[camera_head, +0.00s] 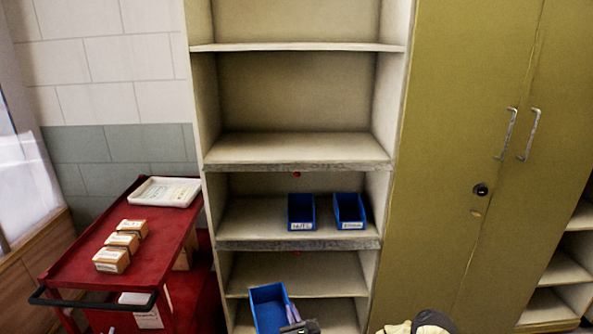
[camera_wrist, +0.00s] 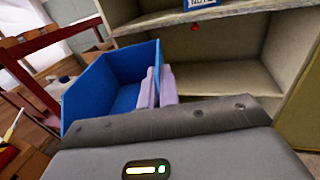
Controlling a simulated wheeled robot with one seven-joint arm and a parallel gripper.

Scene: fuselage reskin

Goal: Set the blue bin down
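A blue bin (camera_head: 266,308) is in my gripper in front of the lower shelves, held by one side wall. In the wrist view the blue bin (camera_wrist: 112,84) is tilted and its inside looks empty where visible. My gripper (camera_wrist: 160,76) has one pale finger inside the bin and one outside, closed on the wall. In the head view my gripper (camera_head: 291,311) is at the bin's right side. The bin's lower part is cut off by the picture edge.
Two other blue bins, left (camera_head: 301,212) and right (camera_head: 349,211), stand on a middle shelf (camera_head: 250,222) with labels in front. The shelf below (camera_head: 320,283) looks clear. A red cart (camera_head: 75,262) with small boxes and a white tray (camera_head: 164,192) stands left; an olive cabinet (camera_head: 465,150) stands right.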

